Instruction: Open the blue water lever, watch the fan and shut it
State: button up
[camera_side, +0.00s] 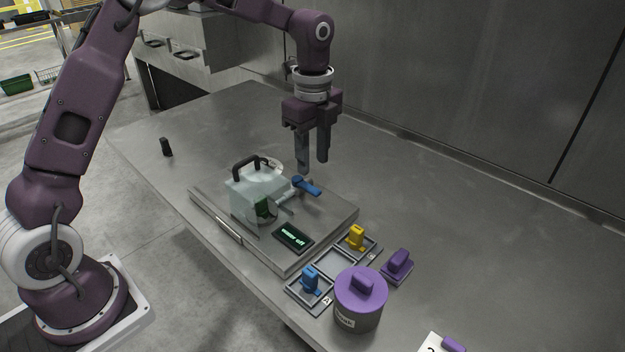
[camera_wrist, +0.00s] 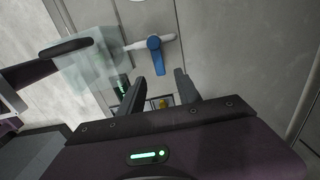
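The blue water lever (camera_side: 306,186) sits on a white pipe on the flat grey washer base. It also shows in the wrist view (camera_wrist: 155,55), beyond my fingertips. A clear box (camera_side: 258,192) with a black handle stands at the left end of the pipe, and a dark green part that may be the fan (camera_side: 263,208) shows inside it. A small display (camera_side: 293,236) on the base reads "water off" in green. My gripper (camera_side: 313,165) is open and empty, its fingers pointing down just above and behind the lever, apparently apart from it.
A blue piece (camera_side: 310,281) and a yellow piece (camera_side: 356,238) stand in a grey frame in front of the base. A purple-lidded pot (camera_side: 360,299) and a purple block (camera_side: 398,264) stand nearby. A small black object (camera_side: 166,147) is at the left.

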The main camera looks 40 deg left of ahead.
aim_at(313, 188)
notch_tip(313, 188, down, 6)
jog(key=shift+f, duration=0.15)
grip_shut()
